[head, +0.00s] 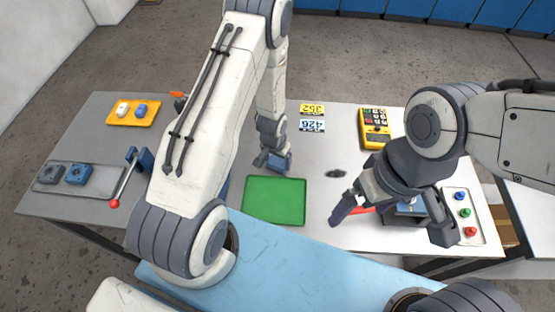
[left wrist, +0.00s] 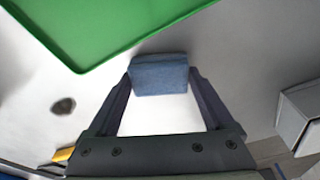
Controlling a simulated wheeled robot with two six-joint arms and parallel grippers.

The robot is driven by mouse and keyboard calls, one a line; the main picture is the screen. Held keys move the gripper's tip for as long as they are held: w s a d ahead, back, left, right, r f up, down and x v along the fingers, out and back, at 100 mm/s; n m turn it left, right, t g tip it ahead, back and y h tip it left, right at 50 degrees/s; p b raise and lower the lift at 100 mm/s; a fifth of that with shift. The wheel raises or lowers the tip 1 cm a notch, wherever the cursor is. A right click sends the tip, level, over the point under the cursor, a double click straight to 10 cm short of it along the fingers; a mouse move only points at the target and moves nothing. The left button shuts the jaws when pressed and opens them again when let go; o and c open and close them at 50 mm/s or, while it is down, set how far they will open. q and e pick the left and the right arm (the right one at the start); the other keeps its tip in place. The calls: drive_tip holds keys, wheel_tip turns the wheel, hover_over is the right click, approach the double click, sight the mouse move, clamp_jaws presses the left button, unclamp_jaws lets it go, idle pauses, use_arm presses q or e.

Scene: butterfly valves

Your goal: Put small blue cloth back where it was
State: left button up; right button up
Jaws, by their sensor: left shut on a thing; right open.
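The small blue cloth (head: 276,163) looks like a folded pad. My left gripper (head: 272,158) is shut on it beyond the far edge of the green tray (head: 273,201). In the left wrist view the cloth (left wrist: 158,76) sits between the fingertips, with the green tray (left wrist: 110,25) nearby; I cannot tell whether the cloth touches the table. A dark stain (head: 335,173) marks the table to the right of the cloth; it also shows in the left wrist view (left wrist: 63,105). My right gripper (head: 392,222) is open around a blue-topped valve with a red handle (head: 362,210), partly hidden.
A yellow meter (head: 375,128) and number cards (head: 312,108) lie at the back. A yellow tray (head: 118,118), a grey tray (head: 52,187) with two parts and a lever with a red knob (head: 115,203) are left. A button panel (head: 462,217) is right.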

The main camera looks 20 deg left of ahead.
sight(277, 163)
use_arm(q)
drive_tip(key=shift+f, duration=0.1)
drive_tip(key=o, duration=1.2)
drive_tip(key=r, duration=0.5)
drive_tip(key=shift+s+r, duration=0.2)
drive_tip(key=shift+s, duration=0.05)
wheel_tip(277, 163, up, 7)
drive_tip(key=s+p, duration=0.1)
drive_tip(key=p, duration=0.3)
drive_tip(key=shift+s, duration=0.15)
drive_tip(key=shift+a+f, duration=0.1)
drive_tip(key=shift+f, duration=0.05)
